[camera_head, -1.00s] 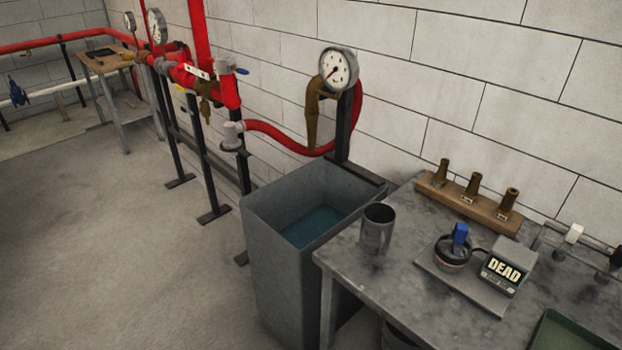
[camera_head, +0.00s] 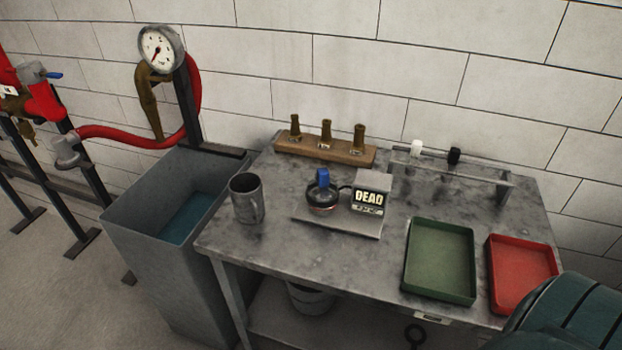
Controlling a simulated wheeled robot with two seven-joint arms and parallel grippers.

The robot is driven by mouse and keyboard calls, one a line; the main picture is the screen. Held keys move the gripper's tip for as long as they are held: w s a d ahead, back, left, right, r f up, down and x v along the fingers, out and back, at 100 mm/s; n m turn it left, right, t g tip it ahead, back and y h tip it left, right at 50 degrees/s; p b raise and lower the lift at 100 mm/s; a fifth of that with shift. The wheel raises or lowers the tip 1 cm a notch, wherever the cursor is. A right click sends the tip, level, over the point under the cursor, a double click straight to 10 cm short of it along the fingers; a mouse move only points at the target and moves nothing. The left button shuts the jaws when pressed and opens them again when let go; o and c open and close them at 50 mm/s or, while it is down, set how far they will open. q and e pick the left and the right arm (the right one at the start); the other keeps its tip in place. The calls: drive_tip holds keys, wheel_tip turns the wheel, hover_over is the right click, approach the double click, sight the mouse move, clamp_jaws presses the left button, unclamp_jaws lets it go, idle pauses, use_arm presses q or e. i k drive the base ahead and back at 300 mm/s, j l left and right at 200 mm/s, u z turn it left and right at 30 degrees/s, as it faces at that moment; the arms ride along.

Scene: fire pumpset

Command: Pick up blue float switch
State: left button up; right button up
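A small blue piece (camera_head: 323,178), which looks like the blue float switch, stands upright in a dark round holder (camera_head: 322,198) on a flat grey board (camera_head: 340,222) on the table. Beside it on the board is a grey box (camera_head: 372,190) with a display reading "DEAD". A white piece (camera_head: 416,148) and a black piece (camera_head: 454,155) of similar size sit on a rail (camera_head: 484,170) at the back right. Neither of my grippers is in view.
The grey table (camera_head: 275,255) also holds a metal mug (camera_head: 246,198), a wooden block with brass nozzles (camera_head: 320,150), a green tray (camera_head: 440,260) and a red tray (camera_head: 520,272). A water tank (camera_head: 165,245) stands left. A dark teal rounded shape (camera_head: 570,315) fills the lower right corner.

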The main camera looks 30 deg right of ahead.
sight(321, 174)
drive_tip(key=z, duration=1.35)
drive_tip(key=i+l+z, duration=0.1)
drive_tip(key=l, duration=0.25)
drive_tip(key=i+l, duration=0.1)
drive_tip(key=l, duration=0.25)
drive_tip(key=z, duration=0.05)
